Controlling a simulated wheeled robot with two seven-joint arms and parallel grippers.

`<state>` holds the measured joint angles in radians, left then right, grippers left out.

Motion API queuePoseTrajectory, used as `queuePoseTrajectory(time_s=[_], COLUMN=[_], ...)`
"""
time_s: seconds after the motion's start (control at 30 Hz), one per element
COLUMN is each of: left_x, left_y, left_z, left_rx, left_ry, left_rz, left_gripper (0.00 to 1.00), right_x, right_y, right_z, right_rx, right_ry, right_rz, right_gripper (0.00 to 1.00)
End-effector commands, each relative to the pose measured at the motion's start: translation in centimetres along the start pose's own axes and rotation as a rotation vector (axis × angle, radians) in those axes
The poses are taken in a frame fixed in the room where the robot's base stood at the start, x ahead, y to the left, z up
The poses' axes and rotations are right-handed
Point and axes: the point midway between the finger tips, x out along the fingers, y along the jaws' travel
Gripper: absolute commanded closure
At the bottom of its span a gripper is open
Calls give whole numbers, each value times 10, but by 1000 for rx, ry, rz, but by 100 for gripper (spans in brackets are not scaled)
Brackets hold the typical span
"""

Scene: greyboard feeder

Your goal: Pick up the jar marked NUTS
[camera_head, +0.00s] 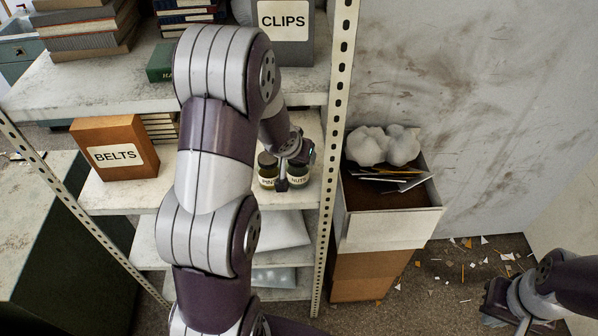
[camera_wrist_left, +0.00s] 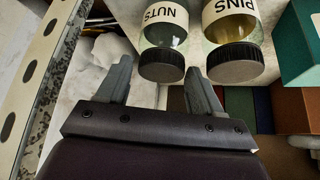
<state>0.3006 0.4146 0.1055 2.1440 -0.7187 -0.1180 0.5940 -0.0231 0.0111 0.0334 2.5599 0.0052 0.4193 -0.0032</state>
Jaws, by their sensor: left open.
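The NUTS jar (camera_head: 298,181) is a glass jar with a dark lid and a pale label, standing on the middle shelf. The PINS jar (camera_head: 267,180) stands close beside it on the left. In the left wrist view both appear upside down, the NUTS jar (camera_wrist_left: 163,42) left of the PINS jar (camera_wrist_left: 233,52). My left gripper (camera_wrist_left: 158,68) is open, its fingers on either side of the NUTS lid in that view; contact is not visible. In the head view it partly covers the NUTS jar, and one finger shows between the jars. My right gripper (camera_head: 492,303) is far off at lower right, its jaws unclear.
A BELTS box (camera_head: 115,148) stands left on the same shelf (camera_head: 120,196). A CLIPS box (camera_head: 284,45) and books are on the shelf above. A perforated upright (camera_head: 335,130) is close right of the jars. An open carton (camera_head: 385,225) stands beyond it.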

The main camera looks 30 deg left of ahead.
Motion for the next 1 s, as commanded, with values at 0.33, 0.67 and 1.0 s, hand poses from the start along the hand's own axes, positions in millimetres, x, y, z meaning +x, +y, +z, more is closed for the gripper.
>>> queuePoseTrajectory(time_s=[0.33, 0.67, 1.0], left_x=[-1, -8, -39], left_y=[0, 0, -1], left_z=[0, -4, 38], left_rx=[0, -1, -2], left_ry=[0, 1, 3], left_rz=[0, 0, -2], left_gripper=[100, 100, 100], right_x=[-1, -8, 10], right_y=[0, 0, 0], right_z=[0, -1, 1], right_rx=[0, 0, 0], right_ry=[0, 0, 0], right_rz=[0, 0, 0], right_gripper=[100, 100, 100])
